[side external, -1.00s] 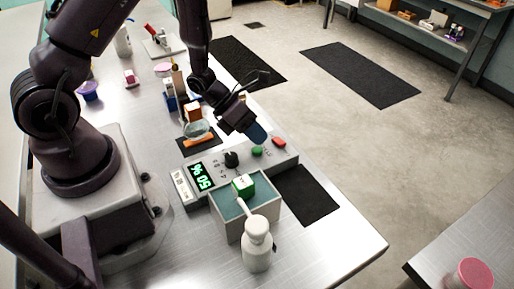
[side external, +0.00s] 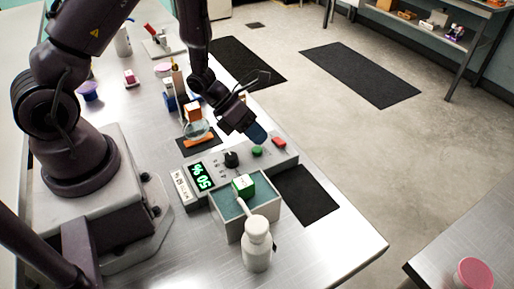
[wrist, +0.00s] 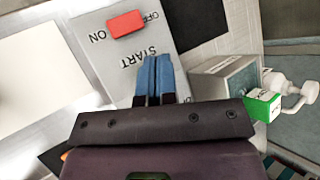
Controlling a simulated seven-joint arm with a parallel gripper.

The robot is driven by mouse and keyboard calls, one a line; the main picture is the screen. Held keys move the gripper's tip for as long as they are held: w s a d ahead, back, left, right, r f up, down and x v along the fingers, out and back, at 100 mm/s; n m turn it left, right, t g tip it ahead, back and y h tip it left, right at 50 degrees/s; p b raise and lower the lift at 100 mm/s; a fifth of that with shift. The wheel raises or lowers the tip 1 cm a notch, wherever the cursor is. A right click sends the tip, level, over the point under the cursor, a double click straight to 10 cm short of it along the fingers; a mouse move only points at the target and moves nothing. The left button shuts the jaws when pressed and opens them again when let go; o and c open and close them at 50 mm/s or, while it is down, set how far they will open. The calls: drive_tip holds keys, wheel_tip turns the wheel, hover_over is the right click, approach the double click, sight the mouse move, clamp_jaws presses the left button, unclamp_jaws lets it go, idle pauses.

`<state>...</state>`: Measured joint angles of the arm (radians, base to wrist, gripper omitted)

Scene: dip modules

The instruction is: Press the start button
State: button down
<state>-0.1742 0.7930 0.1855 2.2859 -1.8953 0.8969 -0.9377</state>
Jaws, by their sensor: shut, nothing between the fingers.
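The control panel (side external: 215,168) lies on the steel table with a lit green display (side external: 201,175), a black knob (side external: 231,159), a green button (side external: 257,152) and a red button (side external: 279,143). My gripper (side external: 258,134) has its blue fingers together and empty, pointing down just above the green button and apart from it in the side view. In the wrist view, my fingertips (wrist: 153,60) are beside the printed START label (wrist: 140,58); the green button is hidden behind them.
A glass dish (side external: 197,130) and an orange block (side external: 193,112) stand behind the panel. A dark mat (side external: 305,195) lies at its right.

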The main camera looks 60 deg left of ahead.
sight(257, 148)
drive_tip(key=shift+f, duration=0.4)
drive_tip(key=shift+f, duration=0.45)
idle(0.6)
drive_tip(key=shift+r, duration=0.9)
drive_tip(key=shift+r, duration=2.5)
